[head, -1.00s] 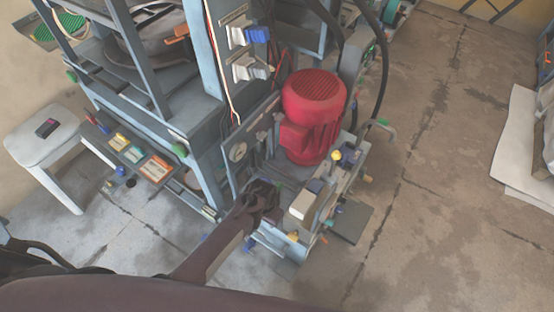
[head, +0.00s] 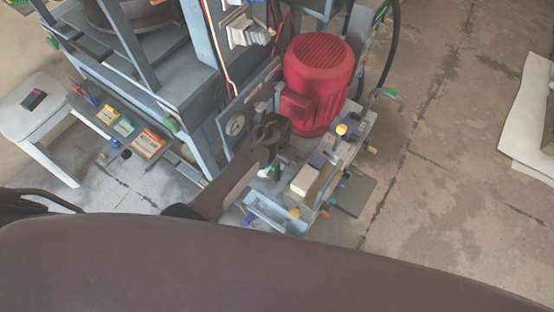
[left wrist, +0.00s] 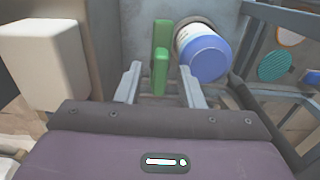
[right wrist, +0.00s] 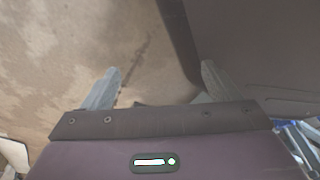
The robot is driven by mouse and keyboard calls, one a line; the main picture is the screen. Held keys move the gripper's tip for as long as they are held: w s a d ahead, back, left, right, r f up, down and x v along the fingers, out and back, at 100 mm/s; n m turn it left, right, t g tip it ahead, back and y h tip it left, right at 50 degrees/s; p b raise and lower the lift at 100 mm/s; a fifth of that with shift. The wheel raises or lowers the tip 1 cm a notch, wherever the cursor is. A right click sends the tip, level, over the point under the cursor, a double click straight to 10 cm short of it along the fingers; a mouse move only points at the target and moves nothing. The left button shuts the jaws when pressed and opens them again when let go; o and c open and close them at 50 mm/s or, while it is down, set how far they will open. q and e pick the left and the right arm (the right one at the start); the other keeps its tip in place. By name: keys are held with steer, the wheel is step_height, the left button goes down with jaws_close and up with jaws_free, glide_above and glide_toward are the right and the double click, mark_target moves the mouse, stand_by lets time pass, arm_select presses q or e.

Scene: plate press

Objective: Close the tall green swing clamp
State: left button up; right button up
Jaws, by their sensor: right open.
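The green clamp (left wrist: 161,45) shows in the left wrist view as a tall upright green bar with a shorter green piece in front of it. My left gripper (left wrist: 160,88) is open, with one finger on each side of the green piece's lower end. I cannot tell whether the fingers touch it. In the head view my left gripper (head: 276,146) is over the machine's base, just in front of the red motor (head: 318,75), and a small green part (head: 274,171) shows below it. My right gripper (right wrist: 158,85) is open and empty, over the floor.
A pale block (left wrist: 45,65) is at the left. In the head view, a white stool (head: 38,108) stands at the left, and open floor (head: 450,150) lies to the right.

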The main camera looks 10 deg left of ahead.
arm_select(q)
steer(key=shift+c, duration=1.8)
jaws_close()
steer(key=shift+m+p, duration=0.3)
steer(key=shift+m, duration=0.1)
steer(key=shift+r+m+p, duration=0.15)
steer(key=shift+m+p, duration=0.25)
steer(key=shift+m, duration=0.2)
steer(key=m+p, duration=0.1)
steer(key=m, duration=0.2)
steer(key=m+p, duration=0.1)
steer(key=m, duration=0.7)
steer(key=shift+f+m, duration=0.2)
steer(key=shift+m, duration=0.1)
steer(key=m+b, duration=0.1)
steer(key=m, duration=0.3)
arm_select(e)
steer(key=s, duration=0.2)
steer(key=s+r, duration=0.1)
steer(key=s, duration=0.1)
steer(key=shift+s+d+r, duration=0.1)
steer(key=shift+s, duration=0.15)
arm_select(q)
steer(key=shift+m, duration=0.3)
